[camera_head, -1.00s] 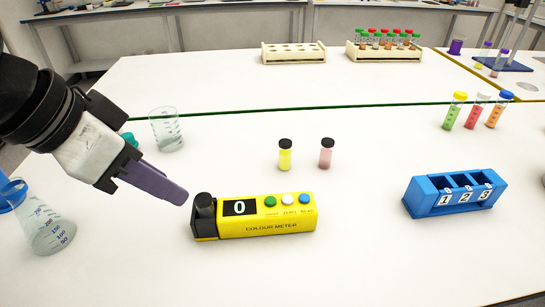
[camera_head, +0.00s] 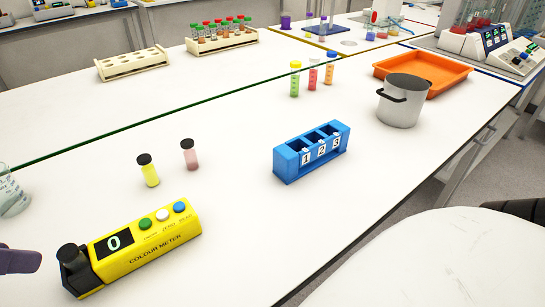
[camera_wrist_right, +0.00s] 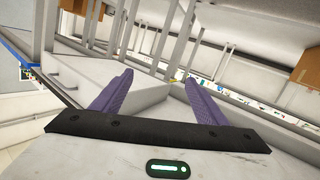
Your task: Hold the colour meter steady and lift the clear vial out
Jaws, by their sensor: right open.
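The yellow colour meter (camera_head: 146,243) lies at the lower left in the head view, its display showing 0. A black sample holder (camera_head: 76,268) is at its left end. My right gripper (camera_wrist_right: 159,78) is open and empty in the right wrist view, away from the meter, facing table legs and the room.
A yellow vial (camera_head: 149,171) and a pink vial (camera_head: 190,155) stand behind the meter. A blue numbered rack (camera_head: 312,152) is mid-table. A pot (camera_head: 402,106) and orange tray (camera_head: 423,67) are at right.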

